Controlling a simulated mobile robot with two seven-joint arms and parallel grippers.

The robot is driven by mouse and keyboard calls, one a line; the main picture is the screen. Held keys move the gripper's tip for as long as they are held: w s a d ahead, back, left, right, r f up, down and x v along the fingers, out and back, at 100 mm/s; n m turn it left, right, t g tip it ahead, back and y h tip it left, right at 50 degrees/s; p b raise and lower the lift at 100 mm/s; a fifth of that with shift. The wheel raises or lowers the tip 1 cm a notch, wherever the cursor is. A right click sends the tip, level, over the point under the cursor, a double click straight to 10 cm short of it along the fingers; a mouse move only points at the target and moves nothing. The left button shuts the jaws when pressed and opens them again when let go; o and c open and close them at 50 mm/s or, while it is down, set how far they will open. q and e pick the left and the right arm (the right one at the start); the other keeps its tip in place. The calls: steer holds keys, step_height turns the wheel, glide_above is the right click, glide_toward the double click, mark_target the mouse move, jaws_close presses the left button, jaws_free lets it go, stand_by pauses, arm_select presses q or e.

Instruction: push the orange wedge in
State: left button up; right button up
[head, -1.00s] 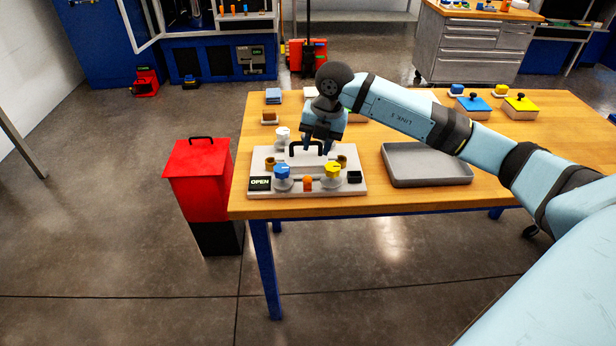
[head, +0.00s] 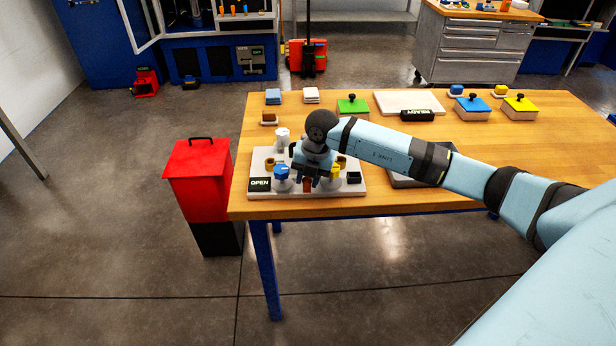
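The orange wedge (head: 307,187) is a small block at the front middle of a light grey panel (head: 335,190) on the wooden table. A blue knob (head: 281,173) stands to its left and a yellow knob (head: 335,171) to its right, partly covered. A label reading OPEN (head: 260,184) is at the panel's front left. My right gripper (head: 307,183) points down at the wedge, with its fingers apart on either side of it. I cannot tell whether they touch it. The gripper hides the panel's middle and most of its black handle. My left gripper is not in view.
A grey tray (head: 402,182) lies right of the panel, partly under my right arm. A white cylinder (head: 282,137) stands at the panel's back left. A green box (head: 352,107) and a white board (head: 405,101) are behind. A red bin (head: 197,175) stands on the floor at left.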

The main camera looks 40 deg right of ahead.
mark_target(317, 187)
jaws_close()
steer(key=shift+w+d, duration=0.45)
steer(key=shift+w, duration=0.35)
steer(key=shift+o, duration=1.1)
jaws_free()
steer(key=shift+r, duration=0.1)
step_height(317, 187, up, 14)
steer(key=s+d, duration=0.2)
steer(key=shift+f+b, duration=0.25)
steer(key=shift+b, duration=0.15)
